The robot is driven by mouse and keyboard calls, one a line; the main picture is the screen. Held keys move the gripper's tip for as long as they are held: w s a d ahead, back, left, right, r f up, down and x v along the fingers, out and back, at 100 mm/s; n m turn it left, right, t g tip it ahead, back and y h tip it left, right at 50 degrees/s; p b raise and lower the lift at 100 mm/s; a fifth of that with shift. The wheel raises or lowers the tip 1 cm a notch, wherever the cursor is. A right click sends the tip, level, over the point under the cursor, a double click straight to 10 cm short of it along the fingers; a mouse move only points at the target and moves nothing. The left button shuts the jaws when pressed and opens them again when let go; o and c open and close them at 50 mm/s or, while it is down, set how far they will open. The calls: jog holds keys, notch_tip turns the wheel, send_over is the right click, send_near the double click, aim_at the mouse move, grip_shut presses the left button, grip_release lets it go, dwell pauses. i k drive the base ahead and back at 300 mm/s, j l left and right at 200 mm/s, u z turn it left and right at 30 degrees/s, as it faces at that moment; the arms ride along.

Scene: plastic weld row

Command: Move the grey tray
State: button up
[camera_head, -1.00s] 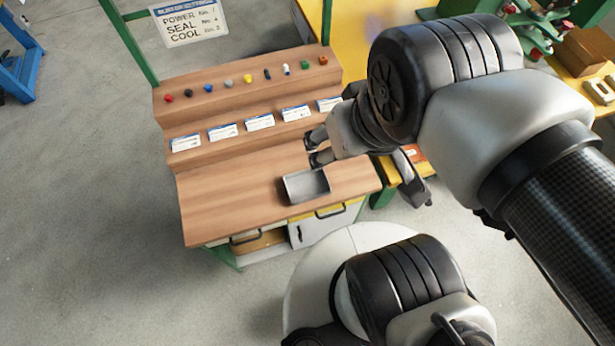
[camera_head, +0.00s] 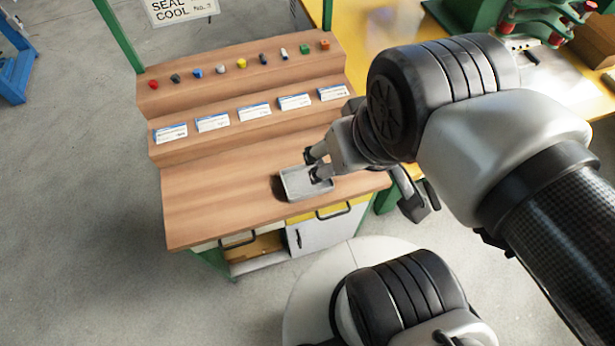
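The grey tray (camera_head: 296,188) is a small shallow metal-looking tray near the front right of the wooden bench top. A dark shadow shows at its left side. My gripper (camera_head: 316,165) reaches in from the right and points at the tray. One fingertip shows at the tray's back edge, and the other overlaps the tray's inside, so the fingers appear to be on either side of its back rim. I cannot tell whether they press on the rim. The tray's back right corner is partly hidden by the fingers.
The wooden bench (camera_head: 215,207) has a step with several white label cards (camera_head: 254,111) and a higher step with several small coloured parts (camera_head: 242,63). The bench top left of the tray is clear. A yellow table (camera_head: 345,40) stands behind at the right.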

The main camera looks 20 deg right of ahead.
aim_at(297, 183)
jog(key=j+z, duration=0.4)
jog(key=i+j+z, duration=0.1)
jog(key=j+z, duration=0.55)
jog(key=z, duration=0.15)
